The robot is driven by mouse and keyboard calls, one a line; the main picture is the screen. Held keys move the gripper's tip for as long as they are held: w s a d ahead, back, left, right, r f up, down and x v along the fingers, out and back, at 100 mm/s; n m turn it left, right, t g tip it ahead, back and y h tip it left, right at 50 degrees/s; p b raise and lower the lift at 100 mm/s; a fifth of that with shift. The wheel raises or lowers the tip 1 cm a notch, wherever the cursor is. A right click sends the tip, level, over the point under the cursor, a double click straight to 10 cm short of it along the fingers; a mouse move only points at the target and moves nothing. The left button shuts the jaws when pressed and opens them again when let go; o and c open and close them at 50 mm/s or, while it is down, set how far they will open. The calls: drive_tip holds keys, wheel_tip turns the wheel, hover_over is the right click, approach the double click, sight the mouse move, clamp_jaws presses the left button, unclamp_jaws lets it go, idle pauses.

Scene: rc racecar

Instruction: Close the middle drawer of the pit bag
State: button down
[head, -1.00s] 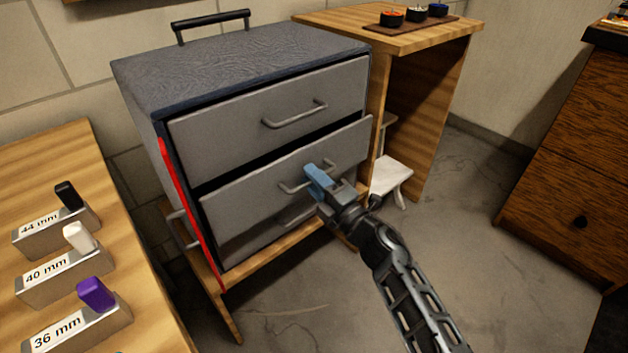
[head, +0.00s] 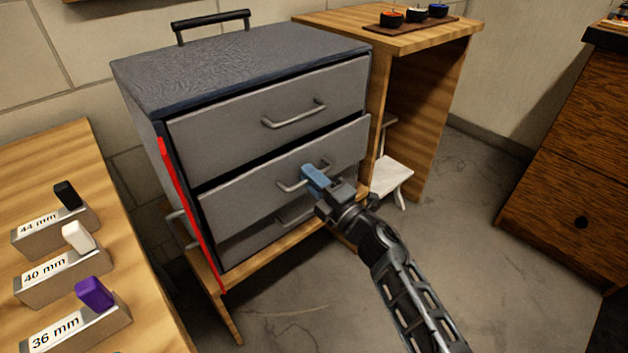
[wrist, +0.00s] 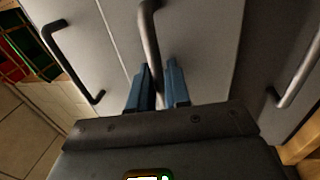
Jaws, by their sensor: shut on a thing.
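The pit bag (head: 240,53) is a dark grey chest with three light grey drawers, a black top handle and a red strip on its left side. Its middle drawer (head: 235,197) stands slightly proud of the drawers above and below. My gripper (head: 312,178), with blue fingers, is at the middle drawer's bar handle (head: 288,187). In the wrist view the fingers (wrist: 160,88) are on either side of the handle's lower end (wrist: 152,45), shut on it. The top drawer (head: 250,115) looks flush. The bottom drawer (head: 260,240) is partly hidden by the middle drawer and my gripper.
The bag stands on a low wooden stand (head: 285,252). A wooden table (head: 40,160) with labelled blocks is at the left. A wooden shelf unit (head: 445,70) stands behind right, with a small white stool (head: 390,177). A dark wooden cabinet (head: 560,150) is far right. Floor between is clear.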

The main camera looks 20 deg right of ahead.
drive_tip(key=x, duration=0.2)
drive_tip(key=b+x, duration=0.1)
drive_tip(key=shift+f, duration=0.35)
drive_tip(key=c, duration=1.3)
unclamp_jaws()
drive_tip(key=shift+c, duration=0.2)
drive_tip(key=p+v, duration=0.2)
drive_tip(key=v, duration=0.5)
drive_tip(key=shift+s, duration=0.35)
drive_tip(key=shift+d, duration=0.15)
